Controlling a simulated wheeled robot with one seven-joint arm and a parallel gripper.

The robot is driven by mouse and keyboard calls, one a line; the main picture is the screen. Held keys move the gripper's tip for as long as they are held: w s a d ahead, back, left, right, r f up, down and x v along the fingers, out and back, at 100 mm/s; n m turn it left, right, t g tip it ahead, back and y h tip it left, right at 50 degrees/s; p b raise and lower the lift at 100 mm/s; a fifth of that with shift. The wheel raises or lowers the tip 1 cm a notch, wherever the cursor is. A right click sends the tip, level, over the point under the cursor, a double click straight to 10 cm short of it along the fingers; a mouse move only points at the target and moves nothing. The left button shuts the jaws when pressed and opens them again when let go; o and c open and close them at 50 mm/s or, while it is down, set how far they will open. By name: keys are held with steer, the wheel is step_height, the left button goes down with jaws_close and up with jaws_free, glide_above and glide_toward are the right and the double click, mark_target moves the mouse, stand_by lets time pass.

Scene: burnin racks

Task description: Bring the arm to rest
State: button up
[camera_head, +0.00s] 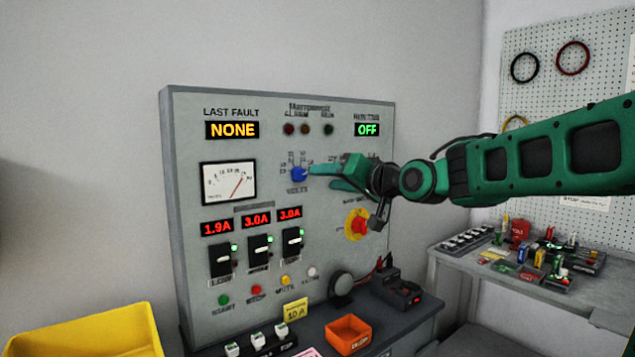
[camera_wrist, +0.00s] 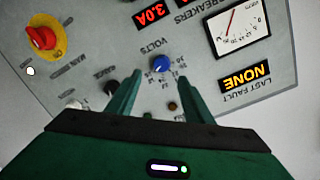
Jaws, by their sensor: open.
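My green arm reaches in from the right in the head view. My gripper (camera_head: 328,177) is at the grey control panel (camera_head: 330,240), beside the blue volts knob (camera_head: 298,174). In the wrist view my gripper (camera_wrist: 160,85) has its two green fingers apart, with the blue knob (camera_wrist: 162,64) showing beyond and between their tips. Nothing is held. I cannot tell whether a finger touches the knob or the panel. A dark knob on the panel is partly hidden behind my gripper in the head view.
The red emergency knob (camera_head: 357,224) on its yellow plate sits just below my wrist. A yellow bin (camera_head: 85,335) stands at the lower left, an orange tray (camera_head: 348,335) in front of the panel. A side bench (camera_head: 455,268) with several parts stands right, below a pegboard (camera_head: 550,80).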

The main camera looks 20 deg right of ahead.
steer(key=shift+s+d, duration=0.1)
steer(key=shift+s, duration=0.4)
steer(key=s+d+f+g+h, duration=0.25)
steer(key=s+d+f, duration=0.2)
steer(key=f, duration=0.25)
steer(key=s+d+f+m+g+h, duration=0.1)
steer(key=s+d+f+g, duration=0.2)
steer(key=s+f, duration=0.3)
steer(key=s+d+f+g+h, duration=0.2)
steer(key=s+d+f, duration=0.2)
steer(key=f, duration=0.4)
steer(key=s+d+f+m+g, duration=0.1)
steer(key=s+f+g, duration=0.3)
steer(key=s, duration=0.8)
steer(key=s+d+f+m+g, duration=0.1)
steer(key=s+f+g, duration=0.3)
steer(key=s, duration=0.9)
step_height(320, 180, down, 3)
steer(key=shift+g, duration=0.35)
steer(key=shift+y, duration=0.25)
